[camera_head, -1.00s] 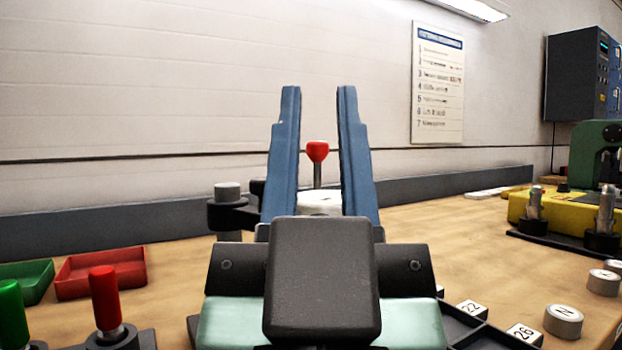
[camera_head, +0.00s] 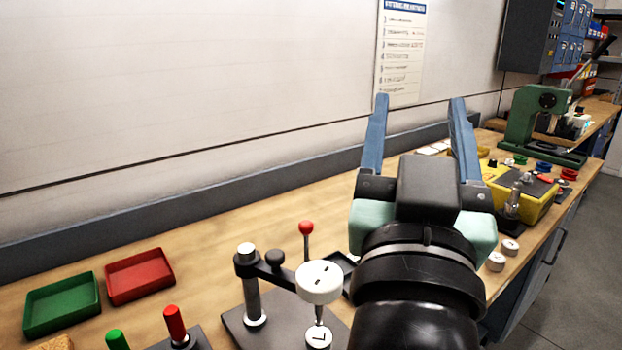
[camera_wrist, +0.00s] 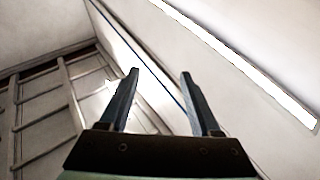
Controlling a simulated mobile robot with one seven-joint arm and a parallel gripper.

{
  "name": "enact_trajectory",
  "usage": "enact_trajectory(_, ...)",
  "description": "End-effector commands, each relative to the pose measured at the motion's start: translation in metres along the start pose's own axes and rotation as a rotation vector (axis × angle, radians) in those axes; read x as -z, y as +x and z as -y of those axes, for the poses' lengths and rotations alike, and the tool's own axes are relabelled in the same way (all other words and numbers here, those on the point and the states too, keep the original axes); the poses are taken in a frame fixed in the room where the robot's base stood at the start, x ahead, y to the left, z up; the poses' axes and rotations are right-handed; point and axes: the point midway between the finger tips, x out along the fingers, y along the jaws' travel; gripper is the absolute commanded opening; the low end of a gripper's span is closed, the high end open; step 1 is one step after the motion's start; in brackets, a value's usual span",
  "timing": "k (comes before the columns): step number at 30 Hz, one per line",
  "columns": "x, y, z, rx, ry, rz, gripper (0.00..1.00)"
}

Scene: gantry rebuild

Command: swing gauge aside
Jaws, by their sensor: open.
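The gauge looks to be the white round head (camera_head: 319,282) on a dark arm that reaches out from a metal post (camera_head: 253,290) on a dark base plate. A disc with a black mark (camera_head: 318,338) is just below the head. A thin rod with a red knob (camera_head: 306,228) stands behind it. My gripper (camera_head: 419,98) is right of the gauge and higher in the picture, blue fingers pointing up, apart and empty. In the wrist view my gripper (camera_wrist: 160,72) is open against wall and ceiling; no gauge shows there.
A green tray (camera_head: 62,304) and a red tray (camera_head: 140,276) lie at left. Green- and red-handled pieces (camera_head: 176,324) stand at the front. A yellow fixture (camera_head: 525,195) and a green press (camera_head: 535,115) are at right.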

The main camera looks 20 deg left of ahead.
Motion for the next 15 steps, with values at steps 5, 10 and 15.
enact_trajectory(5,0.036,0.033,0.001,0.002,-0.008,0.096,0.64)
enact_trajectory(10,0.052,0.057,0.003,0.007,-0.031,0.193,0.64)
enact_trajectory(15,0.063,0.078,0.009,0.024,-0.087,0.309,0.64)
